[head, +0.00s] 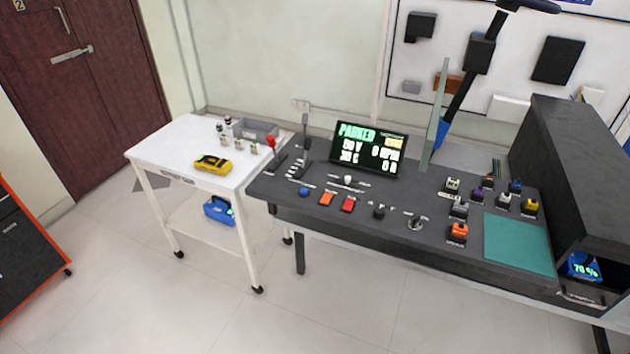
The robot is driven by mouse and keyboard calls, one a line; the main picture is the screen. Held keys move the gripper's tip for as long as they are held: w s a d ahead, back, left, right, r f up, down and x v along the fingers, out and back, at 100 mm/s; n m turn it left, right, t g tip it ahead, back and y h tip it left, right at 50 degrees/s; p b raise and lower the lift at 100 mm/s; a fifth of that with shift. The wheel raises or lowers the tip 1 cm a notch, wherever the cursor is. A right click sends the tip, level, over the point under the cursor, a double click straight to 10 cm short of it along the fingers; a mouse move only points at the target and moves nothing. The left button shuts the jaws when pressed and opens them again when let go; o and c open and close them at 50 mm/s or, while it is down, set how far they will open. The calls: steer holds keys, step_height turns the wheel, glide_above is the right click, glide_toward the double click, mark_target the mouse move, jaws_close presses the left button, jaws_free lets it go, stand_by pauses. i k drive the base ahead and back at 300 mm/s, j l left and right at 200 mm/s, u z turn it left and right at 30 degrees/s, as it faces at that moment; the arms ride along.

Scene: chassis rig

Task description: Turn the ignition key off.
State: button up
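A small silver switch (417,222) that looks like the ignition key stands near the front edge of the dark console (350,237), right of a black knob (379,211). It is too small here to tell which way the key is turned. My gripper is not in view.
Several small coloured switch blocks and a green mat (518,243) lie right. A white cart (155,147) stands left. The floor in front is clear.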

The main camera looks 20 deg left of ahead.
mark_target(416, 219)
steer(key=i+u, duration=0.3)
steer(key=i, duration=0.25)
steer(key=i+l+u, duration=0.3)
steer(key=i, duration=0.25)
